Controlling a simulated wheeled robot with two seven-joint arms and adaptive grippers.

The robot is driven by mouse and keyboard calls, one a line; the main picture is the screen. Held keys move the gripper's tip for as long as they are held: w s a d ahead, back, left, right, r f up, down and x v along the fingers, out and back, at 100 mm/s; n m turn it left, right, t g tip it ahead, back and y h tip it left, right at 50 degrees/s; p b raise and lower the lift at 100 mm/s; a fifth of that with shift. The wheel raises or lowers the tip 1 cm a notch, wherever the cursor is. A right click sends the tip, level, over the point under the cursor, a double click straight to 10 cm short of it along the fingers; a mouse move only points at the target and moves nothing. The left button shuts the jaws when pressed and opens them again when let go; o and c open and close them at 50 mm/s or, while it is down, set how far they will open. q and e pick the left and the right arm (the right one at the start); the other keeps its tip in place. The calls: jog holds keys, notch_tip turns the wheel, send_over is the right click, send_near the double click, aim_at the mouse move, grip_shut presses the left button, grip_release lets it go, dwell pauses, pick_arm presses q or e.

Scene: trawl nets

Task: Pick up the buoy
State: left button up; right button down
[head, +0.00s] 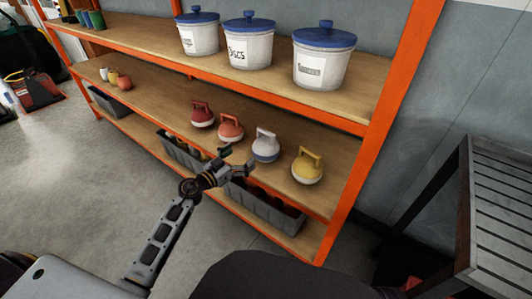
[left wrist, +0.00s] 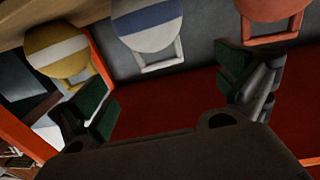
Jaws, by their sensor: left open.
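Several round buoys with handles stand in a row on the middle shelf: a dark red buoy (head: 203,116), an orange-red buoy (head: 230,129), a white-and-blue buoy (head: 265,147) and a yellow buoy (head: 307,168). My left gripper (head: 238,161) is open and empty, in front of the shelf edge near the white-and-blue buoy. In the left wrist view, its fingers (left wrist: 165,95) are spread. The white-and-blue buoy (left wrist: 148,25) lies beyond the gap between them, apart from both. The yellow buoy (left wrist: 58,48) is at left and the orange-red one (left wrist: 275,12) at right. My right gripper is not in view.
White tubs with blue lids (head: 322,60) stand on the upper shelf (head: 275,66). Grey bins (head: 262,207) sit on the low shelf under the buoys. An orange upright (head: 375,150) bounds the rack at right, beside a dark slatted table (head: 505,205).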

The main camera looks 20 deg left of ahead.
aim_at(257, 149)
pick_arm(q)
jog(key=shift+r, duration=0.2)
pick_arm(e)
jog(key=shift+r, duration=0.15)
pick_arm(q)
jog(key=shift+w+d, duration=0.1)
jog(key=b+x, duration=0.2)
jog(key=x, duration=0.5)
jog(key=shift+w+d+f, duration=0.1)
jog(key=shift+w+d, duration=0.05)
jog(key=shift+w, duration=0.15)
jog(key=shift+w+d, duration=0.15)
jog(key=shift+w, duration=0.2)
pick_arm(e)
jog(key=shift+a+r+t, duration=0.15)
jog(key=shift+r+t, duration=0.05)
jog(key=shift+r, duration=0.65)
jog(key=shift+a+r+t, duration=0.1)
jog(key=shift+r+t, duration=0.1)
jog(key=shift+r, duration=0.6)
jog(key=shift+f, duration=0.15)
